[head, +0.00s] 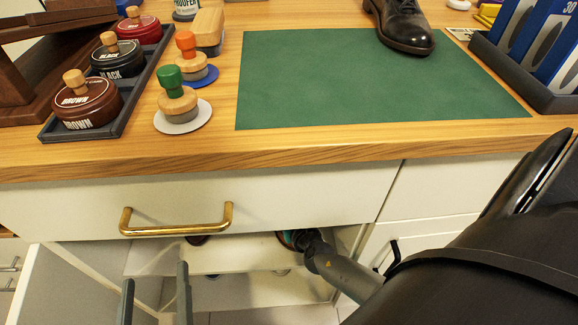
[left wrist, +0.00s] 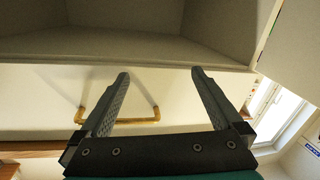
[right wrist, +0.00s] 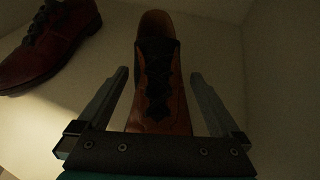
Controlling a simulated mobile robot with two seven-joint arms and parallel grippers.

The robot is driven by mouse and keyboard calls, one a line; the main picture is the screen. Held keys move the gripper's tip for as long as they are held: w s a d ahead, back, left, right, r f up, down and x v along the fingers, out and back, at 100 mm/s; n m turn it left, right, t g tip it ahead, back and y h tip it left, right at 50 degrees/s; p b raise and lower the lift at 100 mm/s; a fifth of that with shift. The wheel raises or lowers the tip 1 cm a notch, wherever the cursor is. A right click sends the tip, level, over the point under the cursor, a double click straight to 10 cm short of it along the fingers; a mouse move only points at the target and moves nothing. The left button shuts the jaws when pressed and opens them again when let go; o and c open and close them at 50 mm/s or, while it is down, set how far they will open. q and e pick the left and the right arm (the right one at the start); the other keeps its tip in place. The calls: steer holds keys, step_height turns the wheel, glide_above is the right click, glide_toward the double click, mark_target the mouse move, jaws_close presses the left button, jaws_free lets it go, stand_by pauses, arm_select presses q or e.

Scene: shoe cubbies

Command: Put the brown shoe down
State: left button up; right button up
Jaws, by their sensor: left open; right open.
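The brown shoe (right wrist: 158,60) with dark laces lies on a pale shelf in the right wrist view. My right gripper (right wrist: 159,74) is open, with one finger on each side of the shoe; I cannot tell whether they touch it. In the head view my right arm reaches into the open cubby below the counter, and the gripper is mostly hidden there. My left gripper (head: 155,282) is open and empty in front of the cubby, at the lower left of the head view. It also shows in the left wrist view (left wrist: 159,74).
A dark red shoe (right wrist: 50,45) lies left of the brown one. A black shoe (head: 403,25) stands on the green mat (head: 370,85). Polish tins (head: 87,98) and brushes (head: 178,100) are on the counter. A drawer with a brass handle (head: 177,225) is above the cubby (head: 235,258).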

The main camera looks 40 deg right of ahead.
steer(key=shift+s+r, duration=0.25)
steer(key=shift+s, duration=0.1)
steer(key=shift+p+v, duration=0.7)
steer(key=shift+v, duration=0.3)
steer(key=p+v, duration=0.1)
steer(key=v, duration=0.2)
steer(key=p+v, duration=0.1)
steer(key=v, duration=0.2)
steer(key=shift+s+a+r, duration=0.15)
steer(key=shift+s, duration=0.05)
arm_select(q)
steer(key=s+a+f+g+y+p, duration=0.1)
steer(key=a+f+g+y, duration=0.2)
steer(key=a+g, duration=0.4)
steer(key=shift+f+m+g+y, duration=0.2)
steer(key=shift+m+g+y, duration=0.2)
steer(key=shift+g+y, duration=0.1)
arm_select(e)
steer(key=shift+v, duration=1.35)
